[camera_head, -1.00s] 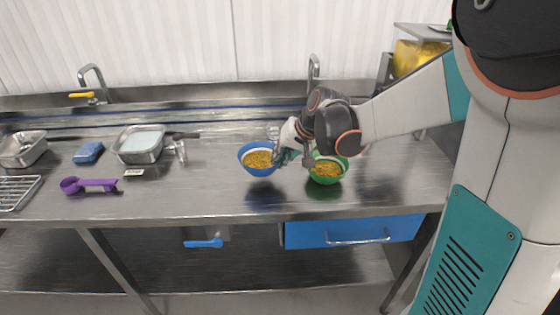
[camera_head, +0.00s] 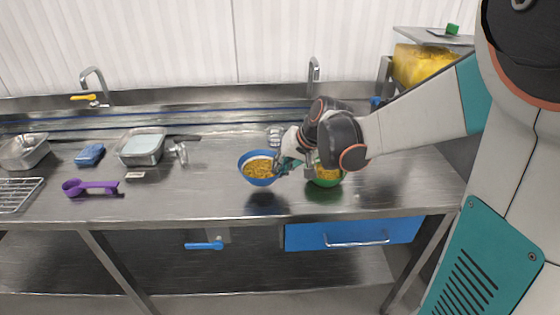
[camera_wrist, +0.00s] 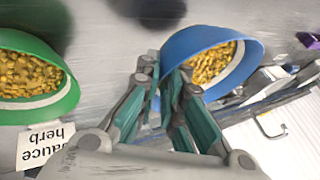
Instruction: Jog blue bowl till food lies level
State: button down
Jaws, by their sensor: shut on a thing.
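The blue bowl (camera_head: 262,183) holds yellow-brown food (camera_head: 258,170). In the head view it hangs a little above the counter, and the food lies toward the near side with pale inner wall showing behind it. My gripper (camera_head: 284,165) is at the bowl's right side, shut on its rim. In the wrist view the gripper's fingers (camera_wrist: 178,92) meet the near edge of the blue bowl (camera_wrist: 185,45), whose food (camera_wrist: 212,62) shows a sloping edge against the pale inner wall.
A green bowl (camera_head: 325,183) with similar food stands close to the right, partly hidden by my arm. A label (camera_wrist: 42,146) lies beside it in the wrist view. A purple scoop (camera_head: 92,187), blue sponge (camera_head: 89,154) and metal pan (camera_head: 140,150) lie left. The counter between is clear.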

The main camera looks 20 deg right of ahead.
jog(key=shift+w+d+f, duration=0.1)
jog(key=shift+w+d, duration=0.15)
jog(key=shift+w, duration=0.6)
jog(key=shift+s, duration=0.1)
jog(key=shift+f+b, duration=0.7)
jog(key=shift+f, duration=0.1)
jog(key=shift+f+b, duration=0.45)
jog(key=shift+f, duration=0.2)
jog(key=shift+f, duration=0.4)
jog(key=c, duration=1.7)
grip_release()
